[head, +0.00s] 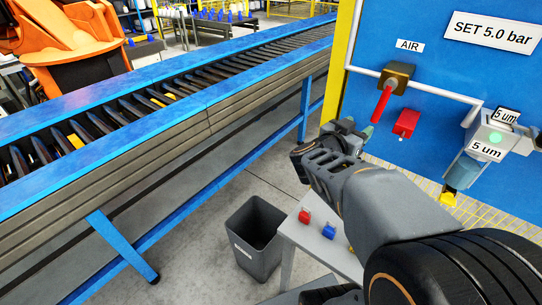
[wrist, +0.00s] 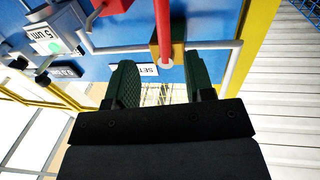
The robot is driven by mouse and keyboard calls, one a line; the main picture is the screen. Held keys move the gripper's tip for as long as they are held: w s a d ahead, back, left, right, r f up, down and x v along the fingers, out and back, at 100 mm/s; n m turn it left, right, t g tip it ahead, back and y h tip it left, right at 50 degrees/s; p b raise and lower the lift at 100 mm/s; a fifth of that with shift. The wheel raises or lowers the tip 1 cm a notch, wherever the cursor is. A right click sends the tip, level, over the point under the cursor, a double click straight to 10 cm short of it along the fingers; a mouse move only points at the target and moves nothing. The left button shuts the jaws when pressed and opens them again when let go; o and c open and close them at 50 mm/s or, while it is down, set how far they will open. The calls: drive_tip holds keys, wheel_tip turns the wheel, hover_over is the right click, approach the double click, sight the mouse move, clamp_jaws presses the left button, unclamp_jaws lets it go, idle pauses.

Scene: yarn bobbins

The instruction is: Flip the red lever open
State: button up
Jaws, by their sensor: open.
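The red lever (head: 382,104) hangs down, tilted slightly left, from a brass valve body (head: 397,77) under the AIR label on the blue panel. In the wrist view the lever (wrist: 163,25) runs from the top edge down to the brass body (wrist: 178,50). My gripper (head: 358,130) is below and left of the lever in the head view. In the wrist view my gripper (wrist: 161,80) has its two green fingers apart and nothing between them. The lever lines up with the gap, beyond the fingertips; the exact distance is unclear.
A red block (head: 406,123) is on the panel right of the lever. White pipe (head: 437,90) runs to a filter unit (head: 490,140) at right. A yellow post (head: 343,60) edges the panel. A conveyor (head: 190,110), grey bin (head: 252,238) and small table (head: 312,240) stand to the left and below.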

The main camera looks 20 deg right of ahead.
drive_tip(key=w+a+n+t+y, duration=0.7)
drive_tip(key=a+t+y, duration=0.1)
drive_tip(key=a+y, duration=0.15)
drive_tip(key=s+a+f+n+g+y, duration=0.3)
drive_tip(key=a+f+n+y, duration=0.2)
drive_tip(key=a, duration=0.6)
drive_tip(key=shift+a+f+g+y+p, duration=0.2)
drive_tip(key=shift+g+y+p, duration=0.2)
drive_tip(key=shift+y, duration=0.95)
